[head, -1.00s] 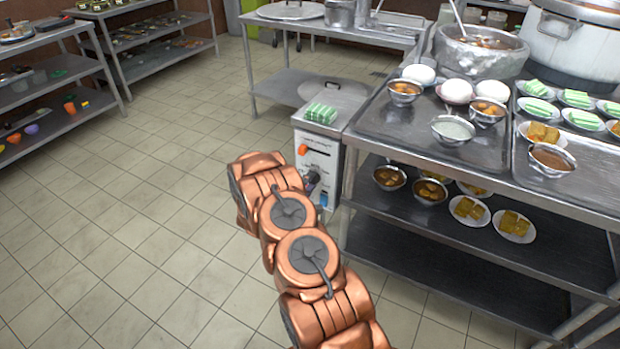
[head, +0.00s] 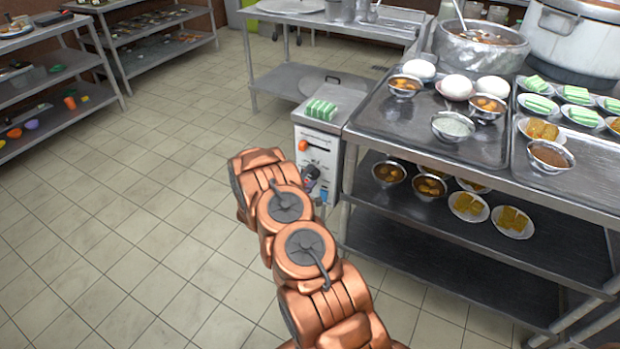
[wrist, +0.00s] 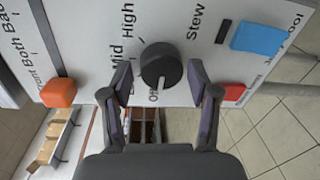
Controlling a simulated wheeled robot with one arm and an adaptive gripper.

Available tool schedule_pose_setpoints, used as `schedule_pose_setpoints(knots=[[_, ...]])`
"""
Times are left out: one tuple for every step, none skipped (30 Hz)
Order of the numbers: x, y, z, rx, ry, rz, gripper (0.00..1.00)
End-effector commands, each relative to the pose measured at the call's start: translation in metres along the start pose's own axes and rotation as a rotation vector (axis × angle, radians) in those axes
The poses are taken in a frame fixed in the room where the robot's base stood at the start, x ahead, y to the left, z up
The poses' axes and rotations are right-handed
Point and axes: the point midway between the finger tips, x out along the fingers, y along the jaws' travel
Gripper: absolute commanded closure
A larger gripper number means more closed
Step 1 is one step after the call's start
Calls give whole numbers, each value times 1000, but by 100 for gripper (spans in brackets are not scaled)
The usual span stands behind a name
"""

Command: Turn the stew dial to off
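The stew dial is a round black knob (wrist: 160,66) on a white control panel (wrist: 95,30) in the wrist view, with the printed words Off, Mid, High and Stew around it. I cannot clearly tell where its pointer stands. My gripper (wrist: 159,72) is open, with one fingertip on each side of the dial and a small gap visible beside it. In the head view, my gripper (head: 311,175) is at the front of the white control box (head: 320,155); my arm partly hides the panel.
An orange slider knob (wrist: 58,93), a blue block (wrist: 258,40) and a red piece (wrist: 233,92) are on the panel around the dial. A steel table (head: 400,150) with trays of food stands right of the box. The tiled floor (head: 140,200) at left is clear.

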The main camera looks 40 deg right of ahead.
Motion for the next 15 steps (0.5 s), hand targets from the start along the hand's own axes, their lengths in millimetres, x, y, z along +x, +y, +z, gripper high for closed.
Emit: schedule_pose_setpoints(knots=[[0,0,0,0,0,0,31],[0,0,0,0,0,-1,29],[0,0,0,0,0,-1,29],[0,-1,0,-1,0,-1,29],[0,-1,0,-1,0,-1,29],[0,-1,0,-1,0,-1,29],[0,-1,0,-1,0,-1,29],[0,-1,0,-1,0,-1,29],[0,-1,0,-1,0,-2,29],[-1,-1,0,-1,0,-2,29],[-1,-1,0,-1,0,-2,29],[-2,-1,0,-1,0,-2,29],[-4,-1,0,-2,1,-2,29],[-6,-1,0,-2,1,-3,29],[-9,-1,-1,-2,2,-3,29]])
